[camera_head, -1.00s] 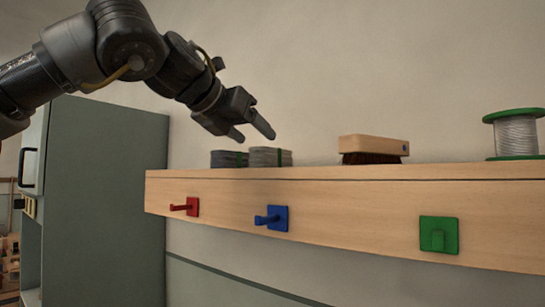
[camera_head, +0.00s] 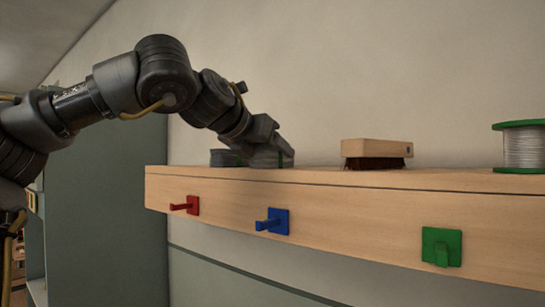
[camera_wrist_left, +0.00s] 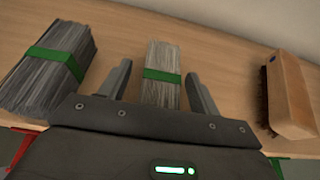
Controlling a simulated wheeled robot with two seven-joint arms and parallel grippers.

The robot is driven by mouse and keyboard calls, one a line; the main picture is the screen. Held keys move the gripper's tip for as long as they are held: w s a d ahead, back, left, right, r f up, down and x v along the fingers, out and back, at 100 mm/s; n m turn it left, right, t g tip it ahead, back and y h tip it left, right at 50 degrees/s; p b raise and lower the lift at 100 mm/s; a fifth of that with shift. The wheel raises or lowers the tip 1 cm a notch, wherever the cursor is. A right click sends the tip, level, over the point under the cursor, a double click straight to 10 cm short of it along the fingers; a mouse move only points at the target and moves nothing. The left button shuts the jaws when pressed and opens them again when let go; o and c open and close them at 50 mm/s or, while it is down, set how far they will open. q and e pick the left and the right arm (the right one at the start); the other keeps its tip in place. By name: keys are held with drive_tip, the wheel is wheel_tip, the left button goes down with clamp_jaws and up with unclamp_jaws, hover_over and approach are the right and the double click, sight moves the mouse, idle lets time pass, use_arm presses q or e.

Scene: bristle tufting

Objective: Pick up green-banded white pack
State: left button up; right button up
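The green-banded white pack (camera_wrist_left: 163,56) is a bundle of pale bristles with a green band around its middle, lying on the wooden shelf. In the left wrist view it sits between the two fingers of my left gripper (camera_wrist_left: 158,70), with a gap showing on each side. The gripper is open and holds nothing. In the head view the left gripper (camera_head: 274,148) is down at the pack and hides most of it. My right gripper is in neither view.
A wider, greyer green-banded pack (camera_wrist_left: 45,75) lies just left of the gripper. A wooden brush (camera_head: 376,150) and a green spool (camera_head: 521,148) stand to the right on the shelf (camera_head: 330,184). Red, blue and green hooks (camera_head: 441,247) line its front.

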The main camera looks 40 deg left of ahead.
use_arm(q)
drive_tip(key=shift+s+d+r, duration=0.1)
drive_tip(key=shift+s+d, duration=0.05)
drive_tip(key=shift+d, duration=0.05)
drive_tip(key=c, duration=0.5)
drive_tip(key=shift+w+a, duration=0.1)
drive_tip(key=shift+w, duration=0.1)
drive_tip(key=c, duration=0.5)
drive_tip(key=r, duration=0.8)
drive_tip(key=shift+d+r, duration=0.2)
drive_tip(key=shift+r, duration=0.2)
drive_tip(key=shift+a+r, duration=0.3)
drive_tip(key=shift+r, duration=0.15)
